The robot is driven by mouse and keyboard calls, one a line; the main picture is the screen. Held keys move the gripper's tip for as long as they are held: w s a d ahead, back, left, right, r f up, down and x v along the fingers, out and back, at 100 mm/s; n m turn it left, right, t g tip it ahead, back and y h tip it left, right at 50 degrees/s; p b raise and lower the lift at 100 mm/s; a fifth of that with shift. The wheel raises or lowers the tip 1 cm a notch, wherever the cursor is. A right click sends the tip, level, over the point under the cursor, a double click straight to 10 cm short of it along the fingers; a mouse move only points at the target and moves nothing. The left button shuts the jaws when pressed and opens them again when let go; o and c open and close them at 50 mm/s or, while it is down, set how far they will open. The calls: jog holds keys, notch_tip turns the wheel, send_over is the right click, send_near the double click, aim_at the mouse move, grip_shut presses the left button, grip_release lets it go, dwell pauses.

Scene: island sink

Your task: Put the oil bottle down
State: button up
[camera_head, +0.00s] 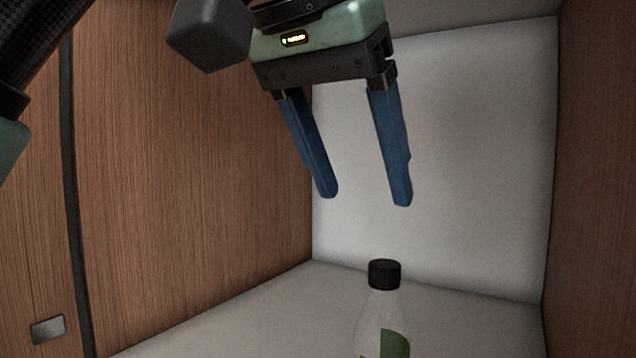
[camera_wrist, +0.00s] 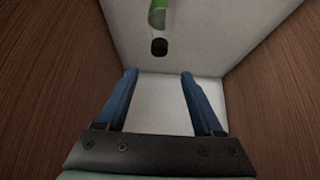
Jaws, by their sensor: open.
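The oil bottle (camera_head: 381,318) is pale and clear-looking with a black cap and a green label. It stands upright on the white floor of the compartment, and its lower part is cut off by the bottom edge of the head view. In the wrist view the bottle (camera_wrist: 158,18) shows at the top, with its black cap and green label. My gripper (camera_head: 366,198) has two blue fingers, spread apart with nothing between them. It is above the bottle's cap and apart from it. In the wrist view my gripper (camera_wrist: 158,72) is also empty.
A wooden wall (camera_head: 190,150) stands on the left and another wooden wall (camera_head: 598,180) on the right. A white back wall (camera_head: 480,150) closes the compartment. The pale floor (camera_head: 270,315) around the bottle looks clear. A small metal plate (camera_head: 48,329) is at the lower left.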

jog(key=w+d+r+t+h, duration=0.2)
jog(key=w+d+t+h, duration=0.5)
jog(key=d+t, duration=0.25)
jog(key=s+a+n+t+y, duration=0.6)
jog(key=s+a+t+y, duration=0.5)
jog(key=s+a+t, duration=0.1)
jog(key=shift+s+a+n, duration=0.3)
jog(key=shift+s+n, duration=0.1)
jog(key=shift+s, duration=0.35)
jog(key=shift+w+r, duration=0.1)
